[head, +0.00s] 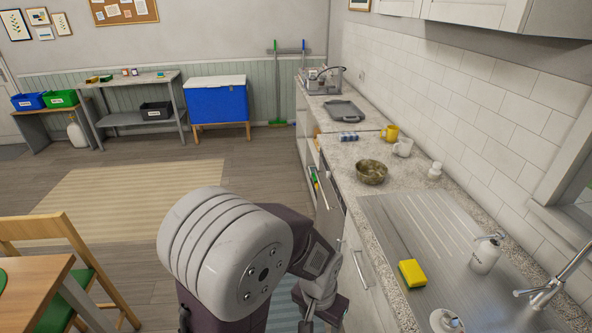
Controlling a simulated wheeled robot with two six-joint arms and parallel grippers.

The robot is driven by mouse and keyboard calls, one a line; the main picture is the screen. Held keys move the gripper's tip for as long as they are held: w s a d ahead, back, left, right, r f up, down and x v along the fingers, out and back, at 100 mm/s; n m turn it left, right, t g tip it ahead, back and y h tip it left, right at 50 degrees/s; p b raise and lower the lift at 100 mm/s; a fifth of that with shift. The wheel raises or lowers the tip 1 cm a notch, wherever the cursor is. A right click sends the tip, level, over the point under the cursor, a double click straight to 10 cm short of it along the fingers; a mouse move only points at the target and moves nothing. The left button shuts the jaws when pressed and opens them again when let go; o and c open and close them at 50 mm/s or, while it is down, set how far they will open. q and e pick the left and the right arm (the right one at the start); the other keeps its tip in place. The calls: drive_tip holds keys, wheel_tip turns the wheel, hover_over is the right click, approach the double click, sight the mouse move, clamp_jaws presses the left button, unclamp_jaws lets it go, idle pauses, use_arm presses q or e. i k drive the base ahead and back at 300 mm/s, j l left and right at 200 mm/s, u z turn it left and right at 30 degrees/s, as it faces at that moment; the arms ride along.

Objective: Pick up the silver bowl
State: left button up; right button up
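A metallic bowl (371,172) stands upright on the speckled counter, right of centre in the head view. It looks olive-brown rather than clearly silver, and no other bowl shows. One of my arms comes up from the bottom, left of centre, and I take it as my left. Its gripper end (316,300) hangs low beside the counter front, apart from and nearer than the bowl. Its fingertips are not clear, so I cannot tell its opening. My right gripper is not in view.
A yellow mug (390,133), a white mug (403,147) and a small white bottle (434,172) stand near the bowl. A steel drainboard (425,225) with a yellow sponge (412,273) lies nearer. A grey tray (345,112) lies farther back. A wooden chair (60,245) stands left.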

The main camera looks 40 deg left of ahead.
sight(371, 171)
drive_tip(key=u, duration=0.6)
drive_tip(key=z, duration=1.3)
drive_tip(key=i+j, duration=0.2)
drive_tip(key=j, duration=0.5)
drive_tip(key=i+j+z, duration=0.1)
drive_tip(key=j, duration=0.55)
drive_tip(key=i+j, duration=0.3)
drive_tip(key=j, duration=0.4)
drive_tip(key=i+j+z, duration=0.1)
drive_tip(key=j, duration=0.6)
drive_tip(key=i+j, duration=0.25)
drive_tip(key=j, duration=0.45)
drive_tip(key=i+j+z, duration=0.1)
drive_tip(key=j, duration=0.6)
drive_tip(key=i+j, duration=0.15)
drive_tip(key=j, duration=0.6)
drive_tip(key=i+j+z, duration=0.1)
drive_tip(key=j, duration=0.6)
